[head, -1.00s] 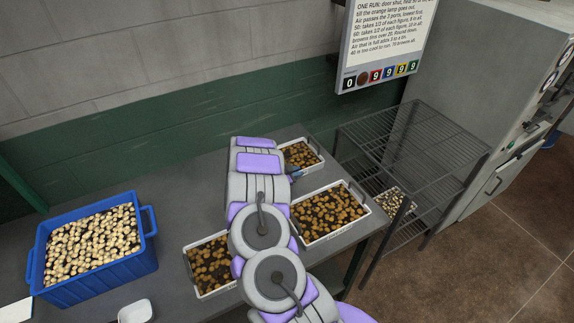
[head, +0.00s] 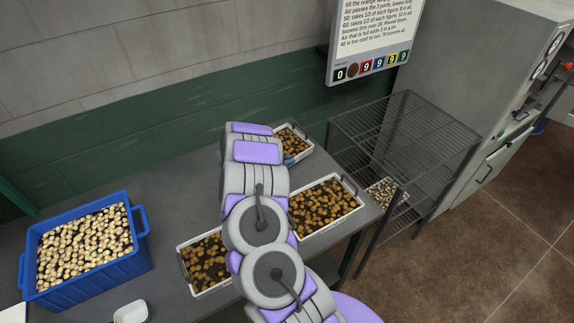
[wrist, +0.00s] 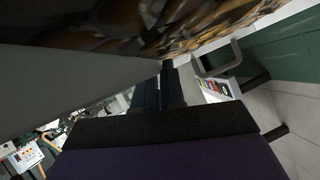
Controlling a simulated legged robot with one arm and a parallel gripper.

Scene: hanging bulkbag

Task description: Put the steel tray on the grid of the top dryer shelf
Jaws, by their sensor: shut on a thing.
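My gripper (wrist: 172,88) shows in the wrist view as dark fingers, shut on a grey steel tray (wrist: 70,85) close to the camera. Brown pieces fill the top of that view. In the head view my arm hides the gripper, and its far end reaches the steel tray (head: 307,152) at the back of the bench, filled with brown pieces; the arm covers its left part. The dryer rack (head: 402,104) stands right of the bench. The visible part of its top wire grid is bare.
Two more filled trays, one in the middle (head: 346,222) and one at left (head: 186,268), flank my arm on the bench. A blue crate (head: 100,284) and a small white dish (head: 131,312) are further left. A tray of pale pieces (head: 386,192) is lower in the rack. A sign (head: 372,40) hangs behind.

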